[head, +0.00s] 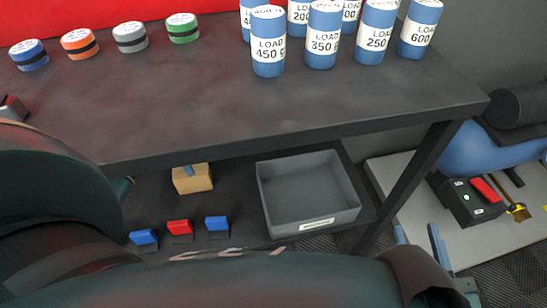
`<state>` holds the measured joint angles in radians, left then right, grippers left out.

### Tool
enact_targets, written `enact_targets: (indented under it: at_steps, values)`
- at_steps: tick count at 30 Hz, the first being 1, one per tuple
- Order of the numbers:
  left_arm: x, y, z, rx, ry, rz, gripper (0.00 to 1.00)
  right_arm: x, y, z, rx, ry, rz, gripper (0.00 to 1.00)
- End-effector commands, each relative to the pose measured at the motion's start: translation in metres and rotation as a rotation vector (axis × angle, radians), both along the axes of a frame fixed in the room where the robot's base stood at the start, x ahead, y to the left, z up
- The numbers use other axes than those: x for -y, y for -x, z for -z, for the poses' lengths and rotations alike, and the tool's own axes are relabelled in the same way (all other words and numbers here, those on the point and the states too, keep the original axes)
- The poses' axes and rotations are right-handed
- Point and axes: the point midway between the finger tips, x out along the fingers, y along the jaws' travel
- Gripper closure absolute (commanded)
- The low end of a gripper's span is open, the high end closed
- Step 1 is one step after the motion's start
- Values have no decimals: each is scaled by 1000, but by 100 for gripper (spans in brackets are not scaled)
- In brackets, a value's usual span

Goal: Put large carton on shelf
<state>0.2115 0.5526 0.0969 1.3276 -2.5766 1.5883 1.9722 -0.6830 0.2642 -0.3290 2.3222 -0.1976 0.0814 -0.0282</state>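A small brown carton (192,180) sits on the dark lower shelf (235,205) under the bench, left of a grey bin. A blue piece lies across its top; I cannot tell what it is. It is the only carton in view, and I cannot judge if it is the large one. My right gripper (419,240) is at the lower right, its two blue fingers apart with nothing visible between them. It is well right of the carton, beyond the bench leg. My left arm fills the left side; at most a sliver of its gripper shows beside its edge, so its state is hidden.
A grey open bin (308,190) looks empty on the lower shelf. Blue and red small items (179,230) line its front left. The bench top (230,105) holds coloured pucks (130,37) and several blue LOAD cylinders (268,42). A bench leg (408,185) stands left of a light platform (440,230).

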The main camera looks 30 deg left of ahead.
Motion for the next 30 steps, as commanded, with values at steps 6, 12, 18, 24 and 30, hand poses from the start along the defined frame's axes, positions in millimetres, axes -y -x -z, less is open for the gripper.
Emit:
enact_targets:
  at_steps: [6,12,18,24,30]
  values:
    - [147,-10,-3,373,340,460,26,0,0,-1,2,-1,0,64]
    - [302,23,-86,945,732,702,26,0,0,-2,4,0,-3,64]
    - [358,63,-182,1404,947,456,26,0,1,-2,4,2,-5,64]
    - [355,85,-216,1493,944,12,26,-1,1,-2,5,2,-8,64]
    - [354,101,-212,1383,912,-206,26,-1,1,-2,5,2,-8,64]
